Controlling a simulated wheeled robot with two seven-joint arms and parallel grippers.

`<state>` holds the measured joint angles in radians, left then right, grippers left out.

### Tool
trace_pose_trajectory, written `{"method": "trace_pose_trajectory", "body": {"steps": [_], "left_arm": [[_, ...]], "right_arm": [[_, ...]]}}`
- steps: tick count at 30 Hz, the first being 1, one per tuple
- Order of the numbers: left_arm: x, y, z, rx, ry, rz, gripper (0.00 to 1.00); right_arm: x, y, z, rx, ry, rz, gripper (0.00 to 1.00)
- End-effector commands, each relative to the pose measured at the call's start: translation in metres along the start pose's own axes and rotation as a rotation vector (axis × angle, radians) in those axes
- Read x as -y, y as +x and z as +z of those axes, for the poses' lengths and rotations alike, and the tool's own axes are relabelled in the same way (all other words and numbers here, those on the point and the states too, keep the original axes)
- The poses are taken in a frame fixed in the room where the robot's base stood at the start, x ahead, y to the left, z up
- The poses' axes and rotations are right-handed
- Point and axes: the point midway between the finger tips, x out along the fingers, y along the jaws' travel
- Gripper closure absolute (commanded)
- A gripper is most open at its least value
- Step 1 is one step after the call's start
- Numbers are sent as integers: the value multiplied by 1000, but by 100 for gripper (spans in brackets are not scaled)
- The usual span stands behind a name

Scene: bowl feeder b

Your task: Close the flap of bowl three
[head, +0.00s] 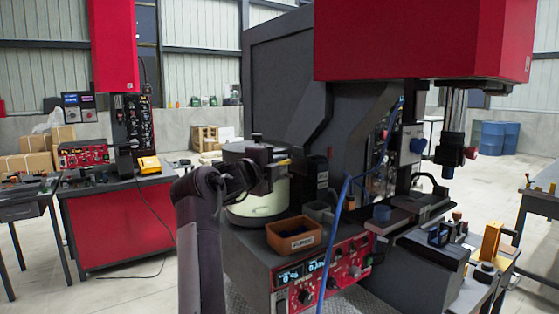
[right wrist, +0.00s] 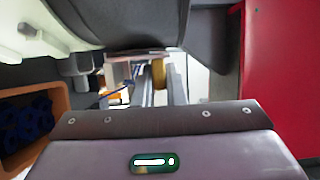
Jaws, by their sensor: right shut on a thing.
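A pale round bowl (head: 258,204) with a dark grey upper part stands on the red and grey feeder base. No number shows on it, so I cannot tell that it is bowl three. My right gripper (head: 280,160) reaches over the bowl's upper right side. It is shut on a small yellow piece, which shows between the fingers in the right wrist view (right wrist: 160,72). I cannot tell whether this piece belongs to the flap. The flap's outline and angle are hidden by my arm and gripper. My left gripper is not in view.
An orange bin (head: 294,247) with dark blue parts sits just in front of the bowl. A blue hose (head: 339,208) rises right of it. A large grey housing (head: 280,85) stands behind. A red machine head (head: 420,40) hangs at upper right.

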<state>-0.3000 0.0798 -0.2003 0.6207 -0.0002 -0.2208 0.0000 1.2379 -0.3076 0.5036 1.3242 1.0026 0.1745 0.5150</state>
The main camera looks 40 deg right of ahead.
Motion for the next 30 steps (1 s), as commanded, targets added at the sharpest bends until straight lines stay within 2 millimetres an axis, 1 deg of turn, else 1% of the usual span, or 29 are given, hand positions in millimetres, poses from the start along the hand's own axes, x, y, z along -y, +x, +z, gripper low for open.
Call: {"method": "trace_pose_trajectory", "body": {"steps": [11,12,16,17,30], "left_arm": [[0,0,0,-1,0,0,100],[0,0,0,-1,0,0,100],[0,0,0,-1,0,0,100],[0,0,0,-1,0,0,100],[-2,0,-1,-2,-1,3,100]], "right_arm": [[1,0,1,3,-6,0,100],[1,0,1,3,-6,0,87],[1,0,1,2,-5,0,70],[0,0,1,2,-5,0,67],[0,0,-1,-1,-4,1,67]]}}
